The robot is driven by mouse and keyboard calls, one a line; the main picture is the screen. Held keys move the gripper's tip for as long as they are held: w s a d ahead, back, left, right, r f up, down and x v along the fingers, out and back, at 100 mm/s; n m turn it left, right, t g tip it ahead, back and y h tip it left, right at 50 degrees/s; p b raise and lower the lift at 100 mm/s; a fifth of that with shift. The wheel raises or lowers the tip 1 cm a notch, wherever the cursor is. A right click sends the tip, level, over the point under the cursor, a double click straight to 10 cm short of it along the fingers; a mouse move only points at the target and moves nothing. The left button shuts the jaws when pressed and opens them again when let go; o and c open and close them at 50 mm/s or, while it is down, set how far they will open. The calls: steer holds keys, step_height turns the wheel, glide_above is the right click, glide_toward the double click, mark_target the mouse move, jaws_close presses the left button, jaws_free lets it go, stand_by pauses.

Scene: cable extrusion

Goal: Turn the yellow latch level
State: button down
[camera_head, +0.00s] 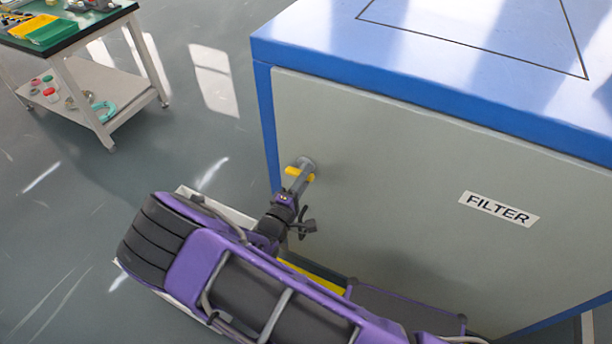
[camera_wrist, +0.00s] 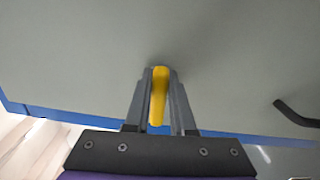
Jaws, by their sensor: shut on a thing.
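The yellow latch (camera_head: 292,171) is on the grey door of the blue-framed filter cabinet, near the door's left edge. In the head view its yellow ends show on both sides of my gripper (camera_head: 301,175), with the right end slightly lower in the picture. In the wrist view the latch (camera_wrist: 158,98) lies lengthwise between the two grey fingers of my gripper (camera_wrist: 160,80). The fingers are shut on it from both sides. The latch's mount is mostly hidden by the fingers.
The cabinet's blue top (camera_head: 430,50) is above the door, and a FILTER label (camera_head: 498,209) is to the right. A dark bent handle-like piece (camera_wrist: 296,113) shows in the wrist view. A cart (camera_head: 75,70) stands at the upper left, with open floor (camera_head: 190,130) between.

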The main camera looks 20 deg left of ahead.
steer(key=shift+m, duration=0.6)
steer(key=c, duration=0.8)
jaws_free()
steer(key=shift+f, duration=0.1)
steer(key=shift+o, duration=0.2)
steer(key=s+a, duration=0.1)
steer(key=s, duration=1.6)
steer(key=shift+s+a, duration=0.15)
steer(key=shift+a, duration=0.1)
